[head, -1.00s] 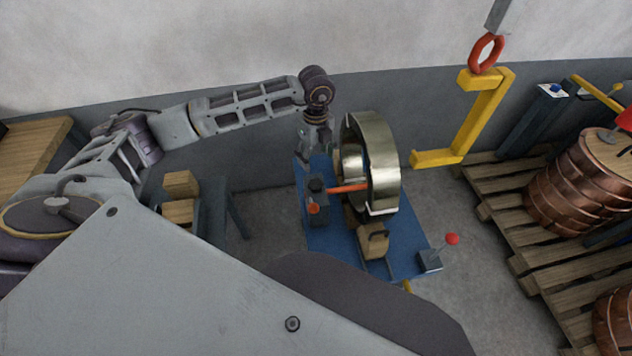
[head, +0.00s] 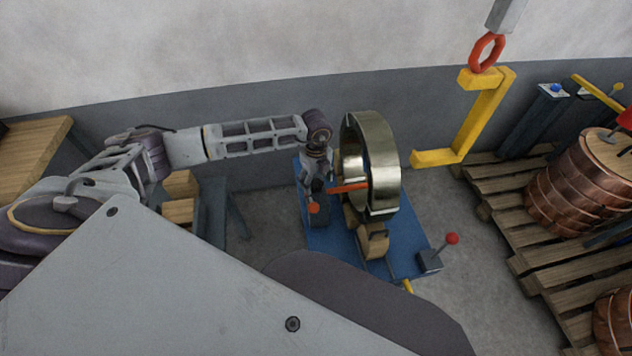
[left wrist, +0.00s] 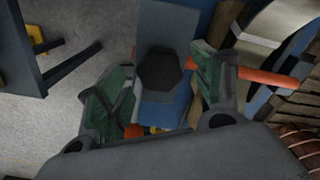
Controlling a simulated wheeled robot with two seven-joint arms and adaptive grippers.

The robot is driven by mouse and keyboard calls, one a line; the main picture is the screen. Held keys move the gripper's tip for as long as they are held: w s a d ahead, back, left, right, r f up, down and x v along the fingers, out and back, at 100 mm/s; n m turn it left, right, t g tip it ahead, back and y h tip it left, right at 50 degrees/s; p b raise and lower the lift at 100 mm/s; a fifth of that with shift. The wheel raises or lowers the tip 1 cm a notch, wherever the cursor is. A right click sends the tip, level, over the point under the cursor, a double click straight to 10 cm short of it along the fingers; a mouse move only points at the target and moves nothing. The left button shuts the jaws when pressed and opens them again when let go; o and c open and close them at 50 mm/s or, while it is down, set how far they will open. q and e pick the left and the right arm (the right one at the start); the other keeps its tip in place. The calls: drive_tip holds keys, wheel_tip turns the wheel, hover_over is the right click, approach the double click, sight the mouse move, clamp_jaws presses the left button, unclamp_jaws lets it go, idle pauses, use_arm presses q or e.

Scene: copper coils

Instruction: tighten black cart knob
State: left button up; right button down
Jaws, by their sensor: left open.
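The black knob (left wrist: 160,72) is a dark faceted cap on the blue cart (head: 410,257), which also shows in the left wrist view. My left gripper (head: 313,184) hangs down over the cart's left side and hides most of the knob in the head view. In the left wrist view the gripper (left wrist: 160,84) is open, with one green-padded finger on each side of the knob. A gap shows between the knob and each finger, and I cannot tell whether either touches it. My right gripper is not in view.
A metal ring (head: 384,175) stands on the cart close right of the gripper, with an orange bar (head: 348,188) beside it. A red-knobbed lever (head: 452,239) is at the cart's front right. A yellow hook (head: 485,110) hangs behind; pallets with copper coils (head: 570,190) stand right.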

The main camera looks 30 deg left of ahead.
use_arm(q)
drive_tip(key=shift+f, duration=0.55)
drive_tip(key=c, duration=1)
